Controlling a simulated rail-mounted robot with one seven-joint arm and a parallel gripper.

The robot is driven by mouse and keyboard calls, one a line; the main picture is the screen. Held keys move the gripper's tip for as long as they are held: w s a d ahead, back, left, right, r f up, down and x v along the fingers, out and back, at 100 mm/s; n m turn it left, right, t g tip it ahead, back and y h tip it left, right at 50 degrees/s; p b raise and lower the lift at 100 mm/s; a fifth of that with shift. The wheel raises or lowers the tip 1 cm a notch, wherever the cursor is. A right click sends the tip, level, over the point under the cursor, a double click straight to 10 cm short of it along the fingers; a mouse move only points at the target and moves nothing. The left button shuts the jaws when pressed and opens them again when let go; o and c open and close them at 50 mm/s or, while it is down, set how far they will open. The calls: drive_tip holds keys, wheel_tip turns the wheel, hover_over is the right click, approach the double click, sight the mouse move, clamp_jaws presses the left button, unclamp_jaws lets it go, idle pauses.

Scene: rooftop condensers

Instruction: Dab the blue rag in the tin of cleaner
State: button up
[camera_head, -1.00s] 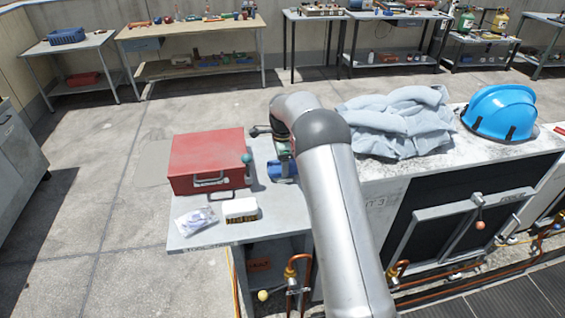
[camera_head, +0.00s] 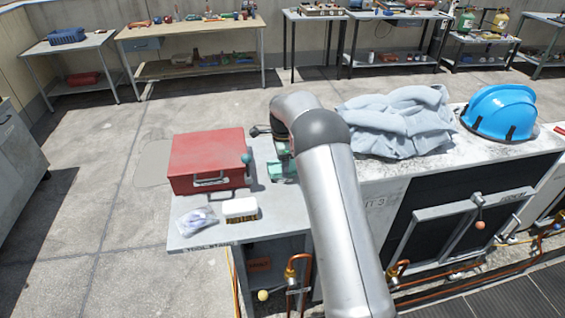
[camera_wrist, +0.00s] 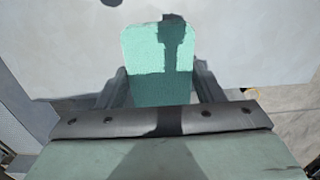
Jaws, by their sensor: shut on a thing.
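My gripper (camera_head: 283,152) is low over the grey stand, just right of the red case, partly hidden by my arm. It is shut on a flat, rounded cloth-like piece, taken as the rag (camera_wrist: 157,62), which sticks out between the fingers in the wrist view. The rag looks mint green rather than blue, with darker shadow across its lower part and upper right. It also shows as a small green patch in the head view (camera_head: 276,170). I cannot make out a tin of cleaner in either view; my arm covers part of the stand.
The red case (camera_head: 207,153) stands on the stand (camera_head: 185,240), left of my gripper. A white-topped brush (camera_head: 240,208) and a clear bag (camera_head: 196,220) lie in front. A pale blue cloth heap (camera_head: 400,120) and a blue hard hat (camera_head: 502,112) rest on the condenser top at right.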

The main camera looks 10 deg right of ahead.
drive_tip(key=shift+r+p, duration=2)
drive_tip(key=shift+r, duration=1.45)
